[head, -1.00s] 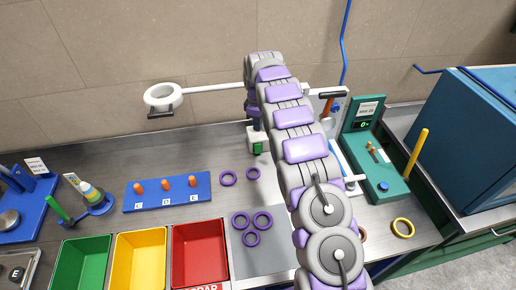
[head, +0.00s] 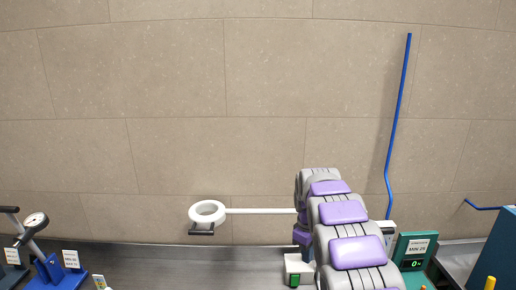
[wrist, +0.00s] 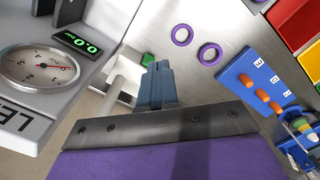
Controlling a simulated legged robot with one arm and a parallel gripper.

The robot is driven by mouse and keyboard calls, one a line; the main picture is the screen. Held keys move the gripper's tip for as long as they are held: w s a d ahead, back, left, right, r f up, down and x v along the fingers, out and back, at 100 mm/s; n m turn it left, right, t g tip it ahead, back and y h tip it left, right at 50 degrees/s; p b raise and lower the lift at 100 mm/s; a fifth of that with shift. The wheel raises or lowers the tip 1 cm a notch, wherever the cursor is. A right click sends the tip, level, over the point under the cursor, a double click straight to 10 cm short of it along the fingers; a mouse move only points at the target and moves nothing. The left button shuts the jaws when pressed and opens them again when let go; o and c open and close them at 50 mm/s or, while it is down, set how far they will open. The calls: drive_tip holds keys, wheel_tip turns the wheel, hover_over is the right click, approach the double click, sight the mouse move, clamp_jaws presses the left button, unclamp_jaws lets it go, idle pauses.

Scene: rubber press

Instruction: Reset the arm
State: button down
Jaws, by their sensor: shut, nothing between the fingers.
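My arm, in grey and purple links, rises from the lower right of the head view toward the wall. Its far end is over the bench, and my gripper is hidden there behind the links. In the wrist view my gripper (wrist: 157,70) shows as blue-grey fingers pressed together with nothing between them. It points toward the steel bench top, apart from the purple rings (wrist: 209,54).
A round dial (wrist: 40,68) with a green readout (wrist: 78,42) is close at the left of the wrist view. A blue peg board (wrist: 240,75) and red bin (wrist: 293,22) lie right. A white ring lamp (head: 207,212) stands left of my arm; a blue pipe (head: 399,120) runs up the wall.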

drive_tip(key=s+r+m, duration=0.3)
drive_tip(key=s+r, duration=0.1)
drive_tip(key=s, duration=0.8)
drive_tip(key=s+r+m, duration=0.2)
drive_tip(key=s+r, duration=0.2)
drive_tip(key=s, duration=0.8)
drive_tip(key=s+f+m, duration=0.2)
drive_tip(key=s, duration=0.9)
drive_tip(key=s+a+f+m+g+b, duration=0.1)
drive_tip(key=s+f+m, duration=0.1)
drive_tip(key=s, duration=1)
drive_tip(key=shift+a+f, duration=0.25)
drive_tip(key=shift+f, duration=0.05)
drive_tip(key=shift+w, duration=0.1)
